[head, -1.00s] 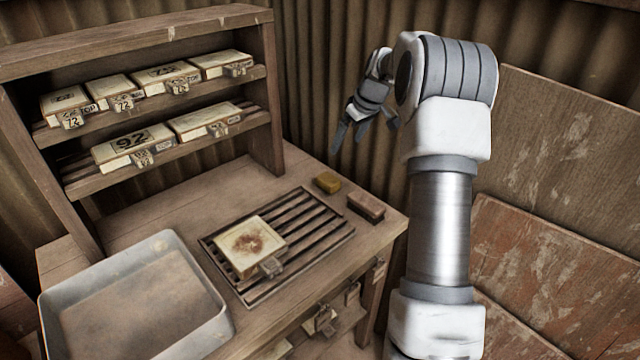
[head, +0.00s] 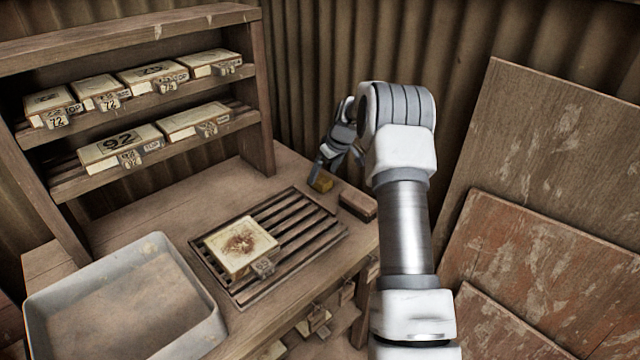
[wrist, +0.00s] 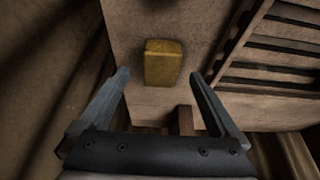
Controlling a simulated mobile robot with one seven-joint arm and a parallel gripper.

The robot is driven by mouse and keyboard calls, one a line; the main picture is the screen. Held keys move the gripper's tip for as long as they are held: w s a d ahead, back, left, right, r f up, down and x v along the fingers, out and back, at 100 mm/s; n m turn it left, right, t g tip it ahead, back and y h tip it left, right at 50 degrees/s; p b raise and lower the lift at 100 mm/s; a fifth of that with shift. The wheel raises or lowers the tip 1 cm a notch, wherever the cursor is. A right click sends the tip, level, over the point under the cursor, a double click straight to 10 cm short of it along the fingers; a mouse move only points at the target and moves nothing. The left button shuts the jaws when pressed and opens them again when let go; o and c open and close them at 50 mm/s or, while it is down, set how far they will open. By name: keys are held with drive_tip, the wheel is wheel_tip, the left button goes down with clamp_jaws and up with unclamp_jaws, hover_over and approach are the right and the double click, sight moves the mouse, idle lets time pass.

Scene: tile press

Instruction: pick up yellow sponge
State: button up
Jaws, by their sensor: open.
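The yellow sponge (head: 322,183) lies on the wooden bench near its back right, beside the slatted rack. It shows whole in the wrist view (wrist: 163,62), a small block ahead of the fingertips and between their lines. The fingers look apart from the sponge.
A slatted rack (head: 318,239) holds a stained tile mould (head: 241,246). A grey tray (head: 206,335) stands front left. A shelf (head: 262,110) with several moulds stands behind. Corrugated wall is close behind my gripper.

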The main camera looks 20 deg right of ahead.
sight(321, 178)
drive_tip(key=x, duration=0.3)
drive_tip(key=shift+f, duration=0.2)
drive_tip(key=c, duration=1.4)
drive_tip(key=shift+r, duration=0.1)
drive_tip(key=shift+c, duration=0.2)
drive_tip(key=shift+r, duration=0.5)
drive_tip(key=v, duration=0.3)
drive_tip(key=shift+w+r, duration=0.25)
drive_tip(key=shift+r, duration=0.2)
drive_tip(key=s+d+r, duration=0.6)
drive_tip(key=s+d, duration=0.1)
drive_tip(key=s, duration=0.1)
drive_tip(key=shift+d+p, duration=0.2)
drive_tip(key=shift+p, duration=0.25)
drive_tip(key=shift+r, duration=0.1)
